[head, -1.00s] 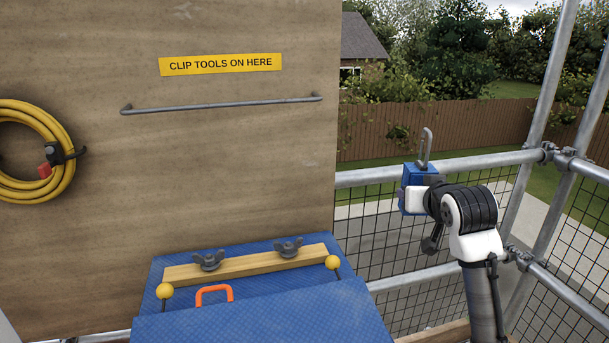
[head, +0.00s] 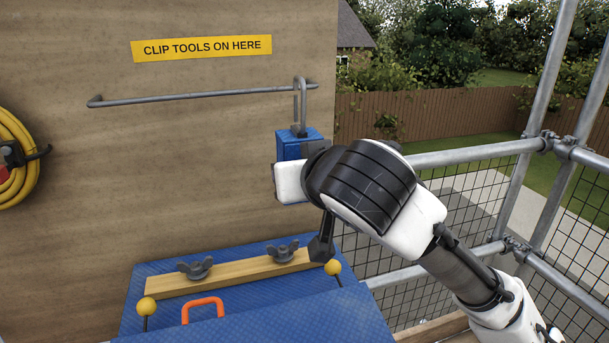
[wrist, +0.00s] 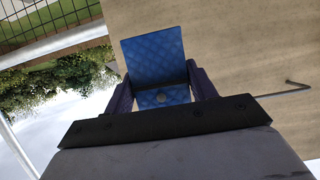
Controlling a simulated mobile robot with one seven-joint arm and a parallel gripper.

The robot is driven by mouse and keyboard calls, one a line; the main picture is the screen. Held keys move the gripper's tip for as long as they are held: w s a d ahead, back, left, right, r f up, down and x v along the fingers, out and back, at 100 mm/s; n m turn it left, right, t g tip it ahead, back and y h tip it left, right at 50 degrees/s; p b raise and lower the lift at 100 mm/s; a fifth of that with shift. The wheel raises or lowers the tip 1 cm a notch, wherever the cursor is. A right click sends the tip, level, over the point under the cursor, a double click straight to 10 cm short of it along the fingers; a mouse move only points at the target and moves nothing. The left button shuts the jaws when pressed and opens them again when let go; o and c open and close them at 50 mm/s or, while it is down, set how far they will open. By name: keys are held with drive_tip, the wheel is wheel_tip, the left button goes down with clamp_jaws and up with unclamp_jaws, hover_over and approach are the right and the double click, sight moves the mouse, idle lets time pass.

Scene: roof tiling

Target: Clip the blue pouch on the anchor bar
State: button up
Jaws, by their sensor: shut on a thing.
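The blue pouch (head: 290,148) is held upright by my gripper (head: 283,180) near the right end of the anchor bar. In the wrist view the pouch (wrist: 155,60) sits between the two dark fingers of my gripper (wrist: 160,88). A grey metal clip (head: 302,95) rises from the pouch top, its hooked upper end level with the anchor bar (head: 190,97). The clip overlaps the bar's right end in the head view; I cannot tell whether it is around the bar or in front of it. In the wrist view the bar's bent far end (wrist: 290,87) shows at right.
A yellow "CLIP TOOLS ON HERE" sign (head: 201,48) is above the bar on the wooden board. A yellow hose coil (head: 22,160) hangs at left. Below is a blue box (head: 250,310) with wing nuts and an orange handle (head: 203,308). Scaffold rails (head: 480,152) stand at right.

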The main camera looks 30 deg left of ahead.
drive_tip(key=w+a, duration=0.4)
drive_tip(key=a, duration=0.1)
drive_tip(key=shift+w, duration=0.35)
drive_tip(key=shift+a, duration=0.1)
drive_tip(key=shift+s+d, duration=0.15)
drive_tip(key=shift+d, duration=0.05)
idle(0.4)
drive_tip(key=shift+a, duration=0.1)
drive_tip(key=shift+w+a, duration=0.5)
drive_tip(key=shift+w+a, duration=0.15)
idle(0.5)
